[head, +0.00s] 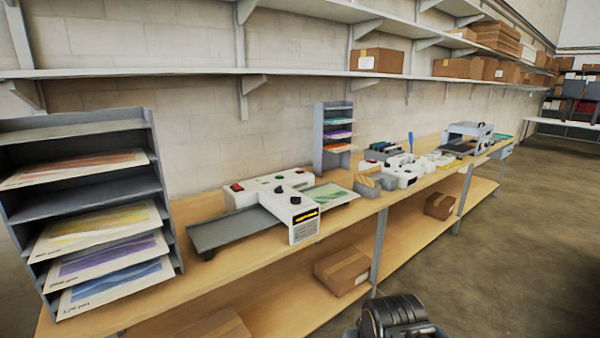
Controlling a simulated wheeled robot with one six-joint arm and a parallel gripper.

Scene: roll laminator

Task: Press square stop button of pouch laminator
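A white laminator (240,198) stands on the bench with a grey feed tray (235,228) in front and a green printed sheet (328,194) at its right side. A smaller white machine (405,176) with small coloured controls stands further right. I cannot tell for sure which machine is the pouch laminator. No square stop button can be made out at this size. My gripper is not in view; only a dark part of my arm shows at the bottom edge.
A grey paper rack (85,215) fills the left end of the bench (200,290). A smaller rack (318,140) stands behind, and another machine (468,138) further right. Shelves run above. Boxes (342,268) sit on the lower shelf. The floor (500,260) at right is clear.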

